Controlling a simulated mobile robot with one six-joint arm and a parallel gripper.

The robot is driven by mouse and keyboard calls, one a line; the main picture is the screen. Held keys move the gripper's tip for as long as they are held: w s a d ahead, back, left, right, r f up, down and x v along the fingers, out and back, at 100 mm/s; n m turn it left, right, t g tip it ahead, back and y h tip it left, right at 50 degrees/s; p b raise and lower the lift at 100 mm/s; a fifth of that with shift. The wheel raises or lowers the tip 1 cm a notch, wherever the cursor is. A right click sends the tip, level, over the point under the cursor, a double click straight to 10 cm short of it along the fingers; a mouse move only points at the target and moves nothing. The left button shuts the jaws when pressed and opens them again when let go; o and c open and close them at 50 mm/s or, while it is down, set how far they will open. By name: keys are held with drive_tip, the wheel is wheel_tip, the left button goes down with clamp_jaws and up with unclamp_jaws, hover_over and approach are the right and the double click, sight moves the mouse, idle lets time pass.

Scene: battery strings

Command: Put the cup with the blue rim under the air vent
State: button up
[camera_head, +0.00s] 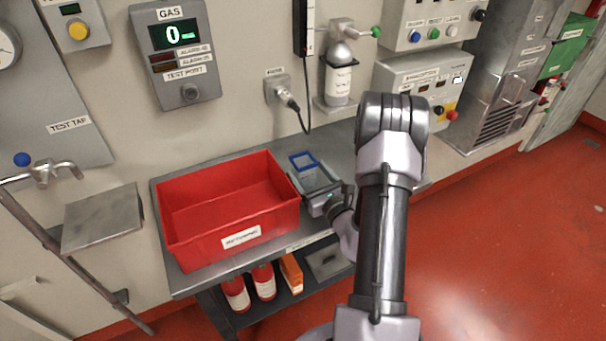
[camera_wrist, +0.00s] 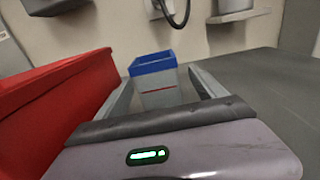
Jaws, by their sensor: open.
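The cup with the blue rim (camera_head: 305,168) is a square, pale grey cup on the grey bench, right of the red bin. In the wrist view the cup (camera_wrist: 157,97) stands upright, with a red line on its side. My gripper (camera_head: 315,182) is low over the bench. In the wrist view its two fingers (camera_wrist: 160,84) are apart, one on each side of the cup, with gaps visible at least near the palm. I cannot tell whether the fingertips touch the cup. A slatted grille (camera_head: 500,120) on the metal cabinet at right may be the air vent; its label is unreadable.
The red bin (camera_head: 245,240) stands close left of my gripper; its wall (camera_wrist: 65,85) rises beside the left finger. A bottle in a wall holder (camera_head: 338,82) and a hanging cable (camera_head: 299,112) are behind. Bench space right of the cup (camera_wrist: 265,75) is clear.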

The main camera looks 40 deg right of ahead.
sight(299, 163)
drive_tip(key=b+x, duration=0.1)
drive_tip(key=x, duration=0.4)
drive_tip(key=shift+w+f, duration=0.15)
drive_tip(key=shift+w, duration=0.3)
drive_tip(key=c, duration=1.6)
